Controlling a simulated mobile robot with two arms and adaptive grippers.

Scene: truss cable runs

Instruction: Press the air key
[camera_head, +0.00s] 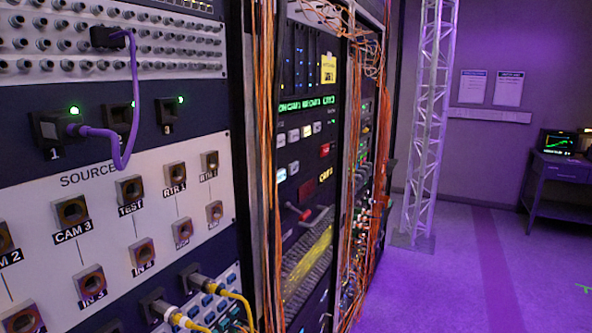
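Neither of my grippers is in view. A dark control panel (308,150) stands in the middle rack, seen at a steep angle. Green lit lettering runs above the keys and a yellow lit label (325,174) sits below. A lever with a red end (304,214) is lower on the panel. The key lettering is too small to read, so I cannot tell which is the air key.
A patch bay (110,185) marked SOURCES fills the left, with a purple cable (133,90) and yellow cables (238,297) standing out. Orange cables (266,130) hang beside the control panel. A truss tower (427,130) stands behind. The floor (450,290) at right is clear.

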